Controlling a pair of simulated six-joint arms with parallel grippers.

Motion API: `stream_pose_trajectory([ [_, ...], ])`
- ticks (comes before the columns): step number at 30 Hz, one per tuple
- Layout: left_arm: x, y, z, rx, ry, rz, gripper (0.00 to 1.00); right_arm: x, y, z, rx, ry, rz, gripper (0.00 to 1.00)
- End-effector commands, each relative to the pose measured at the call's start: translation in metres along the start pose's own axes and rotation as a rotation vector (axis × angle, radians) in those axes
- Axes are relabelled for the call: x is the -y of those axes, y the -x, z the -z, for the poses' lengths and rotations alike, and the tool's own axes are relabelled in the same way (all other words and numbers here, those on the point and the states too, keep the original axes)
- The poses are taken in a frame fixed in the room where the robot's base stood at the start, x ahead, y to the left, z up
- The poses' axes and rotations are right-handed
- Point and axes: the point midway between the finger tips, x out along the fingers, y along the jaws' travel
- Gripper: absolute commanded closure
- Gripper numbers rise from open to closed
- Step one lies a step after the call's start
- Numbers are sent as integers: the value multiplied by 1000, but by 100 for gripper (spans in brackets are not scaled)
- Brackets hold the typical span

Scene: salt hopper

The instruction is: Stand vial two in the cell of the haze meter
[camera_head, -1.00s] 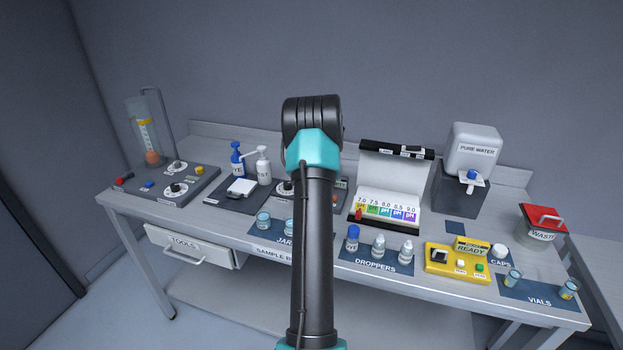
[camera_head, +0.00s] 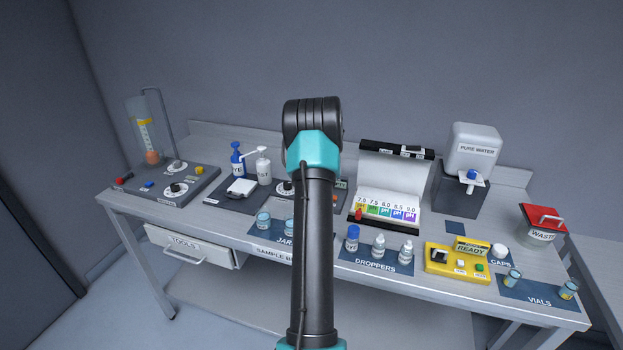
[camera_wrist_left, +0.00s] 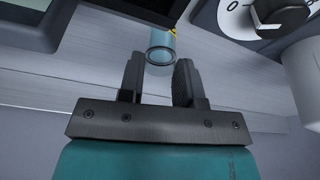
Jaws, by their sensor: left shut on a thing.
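In the left wrist view my left gripper (camera_wrist_left: 159,75) is shut on a small clear vial (camera_wrist_left: 160,45) with a pale blue tint and a yellow mark. Its round end faces the camera; I cannot read a number on it. In the head view my own arm hides this gripper and the vial. A yellow box with a READY display (camera_head: 457,262), which looks like the haze meter, stands at the front right of the bench with a black square part at its left. Two vials, left (camera_head: 512,278) and right (camera_head: 568,289), stand on the VIALS mat. My right gripper is not in view.
In the left wrist view a dial (camera_wrist_left: 268,14) and a white cylinder (camera_wrist_left: 304,72) are close on the right, and a dark block (camera_wrist_left: 130,8) is above. Dropper bottles (camera_head: 378,246), a pH colour rack (camera_head: 385,210) and a red-lidded waste pot (camera_head: 542,224) stand on the bench.

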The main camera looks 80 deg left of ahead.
Motion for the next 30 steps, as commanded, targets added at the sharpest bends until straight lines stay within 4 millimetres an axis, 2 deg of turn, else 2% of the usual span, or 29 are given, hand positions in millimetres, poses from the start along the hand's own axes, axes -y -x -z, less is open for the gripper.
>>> stream_pose_trajectory([
  [1, 0, 0, 0, 0, 0, 0, 81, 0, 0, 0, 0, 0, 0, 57],
  [6, 0, 0, 0, 0, 0, 0, 96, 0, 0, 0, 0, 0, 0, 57],
  [12, 0, 1, 0, -1, 0, 0, 96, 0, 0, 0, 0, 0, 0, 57],
  [16, 0, 9, 3, -1, 0, 0, 96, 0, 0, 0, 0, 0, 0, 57],
  [30, 0, 82, 23, -2, 0, 1, 96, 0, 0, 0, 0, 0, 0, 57],
])
